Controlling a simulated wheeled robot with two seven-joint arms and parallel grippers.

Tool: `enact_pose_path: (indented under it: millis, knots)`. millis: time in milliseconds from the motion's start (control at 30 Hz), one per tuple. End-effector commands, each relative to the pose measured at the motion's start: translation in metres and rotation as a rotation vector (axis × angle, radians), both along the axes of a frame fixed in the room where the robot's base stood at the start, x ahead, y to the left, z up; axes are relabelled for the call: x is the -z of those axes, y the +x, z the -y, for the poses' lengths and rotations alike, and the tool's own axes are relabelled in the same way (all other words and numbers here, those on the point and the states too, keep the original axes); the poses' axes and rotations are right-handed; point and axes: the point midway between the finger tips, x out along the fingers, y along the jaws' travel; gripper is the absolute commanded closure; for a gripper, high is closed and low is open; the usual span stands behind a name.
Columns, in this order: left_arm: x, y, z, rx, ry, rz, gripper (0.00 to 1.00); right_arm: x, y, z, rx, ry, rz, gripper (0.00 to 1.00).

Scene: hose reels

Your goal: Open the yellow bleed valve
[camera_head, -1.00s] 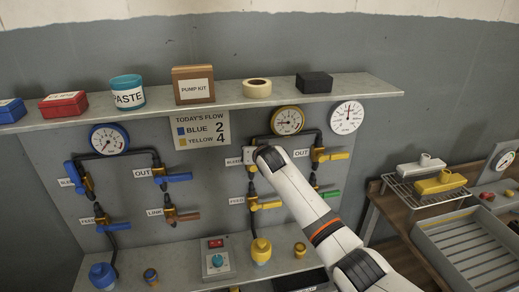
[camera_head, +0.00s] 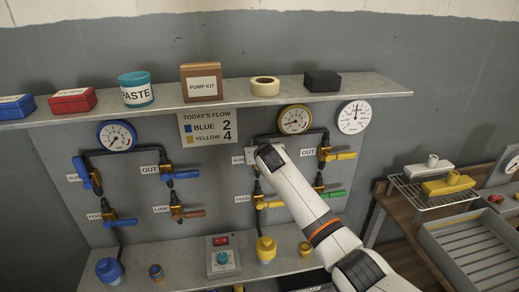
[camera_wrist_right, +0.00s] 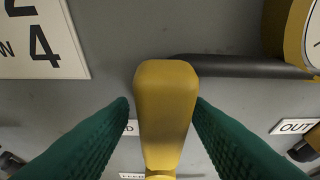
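The yellow bleed valve's handle (camera_wrist_right: 165,105) fills the middle of the right wrist view, pointing toward the camera. My right gripper (camera_wrist_right: 162,112) has its green fingers on either side of this handle. The left finger shows a narrow gap; the right one lies very near the handle, and contact there is unclear. In the head view, my right arm's white wrist (camera_head: 272,160) covers the bleed valve and the fingers, beside the partly hidden bleed label (camera_head: 238,160). My left gripper is not in view.
The yellow gauge (camera_head: 294,119) and dark pipe are close to the right gripper. The yellow out valve (camera_head: 340,156), green valve (camera_head: 332,194) and yellow feed valve (camera_head: 268,205) surround the wrist. A shelf (camera_head: 230,101) with boxes and tape runs above.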

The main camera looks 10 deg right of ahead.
Motion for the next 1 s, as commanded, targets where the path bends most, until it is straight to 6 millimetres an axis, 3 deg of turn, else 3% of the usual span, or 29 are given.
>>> enact_pose_path:
  millis: [467, 1000]
  knots:
    - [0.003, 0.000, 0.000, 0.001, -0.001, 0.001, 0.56, -0.004, -0.011, 0.000, 0.001, 0.005, 0.001, 0.56]
    - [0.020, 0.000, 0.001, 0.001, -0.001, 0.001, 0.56, -0.033, -0.086, 0.002, 0.000, 0.002, 0.001, 0.56]
